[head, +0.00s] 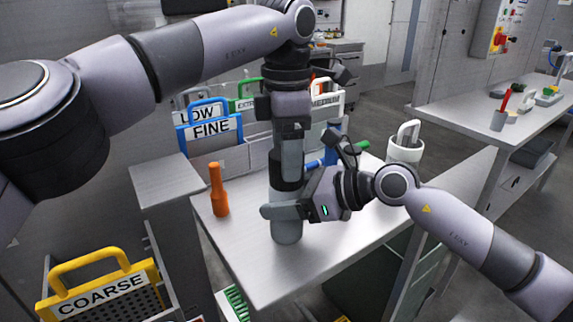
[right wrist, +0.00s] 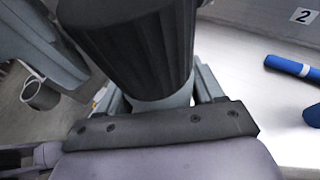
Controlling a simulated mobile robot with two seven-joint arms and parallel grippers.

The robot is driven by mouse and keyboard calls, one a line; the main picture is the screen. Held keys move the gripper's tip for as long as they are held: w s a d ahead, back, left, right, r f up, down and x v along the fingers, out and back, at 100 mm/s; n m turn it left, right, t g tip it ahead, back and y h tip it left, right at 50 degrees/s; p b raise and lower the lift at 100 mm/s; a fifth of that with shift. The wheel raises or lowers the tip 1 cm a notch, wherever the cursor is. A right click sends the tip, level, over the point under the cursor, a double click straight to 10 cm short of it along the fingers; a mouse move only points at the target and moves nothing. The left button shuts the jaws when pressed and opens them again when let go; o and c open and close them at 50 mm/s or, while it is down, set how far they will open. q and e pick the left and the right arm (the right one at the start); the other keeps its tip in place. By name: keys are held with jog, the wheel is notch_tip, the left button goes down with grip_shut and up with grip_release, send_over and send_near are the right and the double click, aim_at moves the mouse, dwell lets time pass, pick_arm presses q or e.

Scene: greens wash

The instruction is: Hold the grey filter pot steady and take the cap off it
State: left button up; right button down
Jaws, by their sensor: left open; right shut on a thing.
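The grey filter pot (head: 286,230) stands upright on the metal table, with its dark cap (head: 287,185) on top. In the right wrist view the black ribbed cap (right wrist: 140,45) fills the top middle, above the pale pot body (right wrist: 165,101). My right gripper (head: 284,210) is shut on the pot body below the cap, one finger on each side. My left gripper (head: 290,172) is open and points straight down over the cap. One of its fingers overlaps the cap in the head view. Whether it touches the cap is hidden.
An orange bottle-shaped tool (head: 218,192) stands left of the pot. Blue FINE (head: 211,131) and yellow COARSE (head: 103,290) baskets are at the left. A white holder (head: 405,149) stands at the back right. A blue cylinder (right wrist: 292,67) lies on the table. The table's front right is clear.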

pick_arm(q)
jog(key=shift+f, duration=1.4)
jog(key=c, duration=0.8)
jog(key=o, duration=1.1)
jog(key=shift+r, duration=2.3)
pick_arm(e)
jog(key=shift+c, duration=0.3)
grip_release()
